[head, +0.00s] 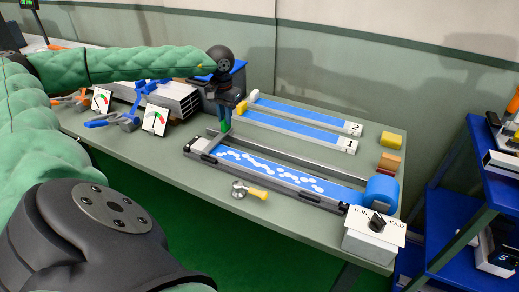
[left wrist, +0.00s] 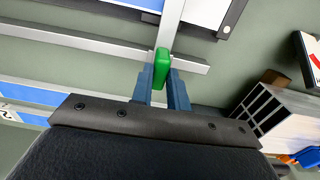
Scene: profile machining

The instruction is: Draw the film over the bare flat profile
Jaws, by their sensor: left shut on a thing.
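My left gripper (head: 224,122) is at the left end of the profile fixture (head: 200,147), shut on a green grip (head: 225,127). In the left wrist view the green grip (left wrist: 162,68) sits between the fingertips (left wrist: 164,88), with a pale grey bar (left wrist: 170,28) running from it across a rail. A blue strip with scattered white patches (head: 275,172) lies along the fixture, between its left end and the blue film roll (head: 382,190) at the right end. I cannot tell whether the patches are bubbles or bare profile. My right gripper is not in view.
A small roller with a yellow handle (head: 250,190) lies in front of the fixture. A RUN/HOLD switch box (head: 370,238) stands front right. Two blue-topped profiles marked 1 (head: 300,129) and 2 (head: 310,114) lie behind. Grey profiles (head: 172,97), gauges and blue clamps (head: 125,118) stand left.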

